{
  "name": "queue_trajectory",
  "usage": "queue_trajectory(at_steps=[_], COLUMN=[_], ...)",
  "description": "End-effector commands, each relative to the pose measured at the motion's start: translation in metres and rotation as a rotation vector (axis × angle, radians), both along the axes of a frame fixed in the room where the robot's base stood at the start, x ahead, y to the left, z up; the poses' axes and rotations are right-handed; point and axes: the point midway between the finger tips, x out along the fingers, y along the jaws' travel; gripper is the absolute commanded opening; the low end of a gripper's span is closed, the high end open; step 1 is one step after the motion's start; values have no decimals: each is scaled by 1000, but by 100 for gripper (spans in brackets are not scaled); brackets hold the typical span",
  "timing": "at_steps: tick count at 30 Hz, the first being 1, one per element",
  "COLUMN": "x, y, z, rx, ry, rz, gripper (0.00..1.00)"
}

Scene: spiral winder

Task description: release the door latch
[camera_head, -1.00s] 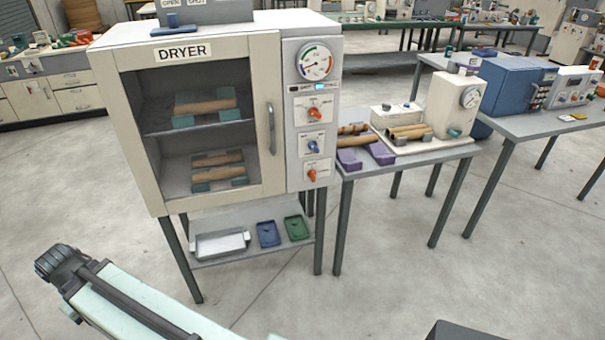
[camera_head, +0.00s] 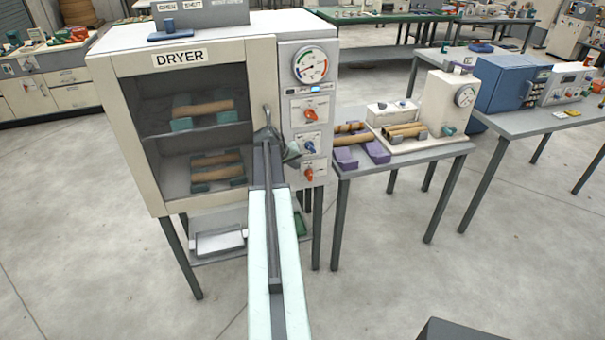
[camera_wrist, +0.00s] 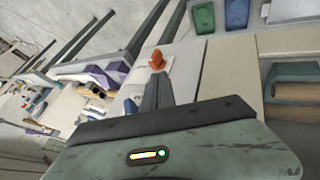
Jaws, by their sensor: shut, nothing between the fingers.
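The cream dryer (camera_head: 95,75) has a shut glazed door with a vertical handle (camera_head: 266,113), partly covered by my arm. Its right panel carries an upper orange knob (camera_head: 311,114), a blue knob (camera_head: 310,147) and a lower orange knob (camera_head: 309,174). I cannot tell which fitting is the door latch. My gripper (camera_head: 293,152) is shut and empty at the panel's left edge, just left of the blue knob. In the wrist view, the dark fingers (camera_wrist: 157,90) point toward the panel near an orange knob (camera_wrist: 157,60); contact cannot be told.
Rolls on green supports lie behind the door glass. A white tray (camera_head: 219,241) is on the shelf below. A winder table (camera_head: 400,168) stands close at right.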

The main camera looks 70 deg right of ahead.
Motion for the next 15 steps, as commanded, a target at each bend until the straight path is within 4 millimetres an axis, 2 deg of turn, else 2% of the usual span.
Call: queue_trajectory(at_steps=[8, 15], x=[1, -2], y=[-1, -20], z=[-5, -35], rx=[1, 1], ry=[-1, -2], rz=[2, 0], gripper=[0, 0])
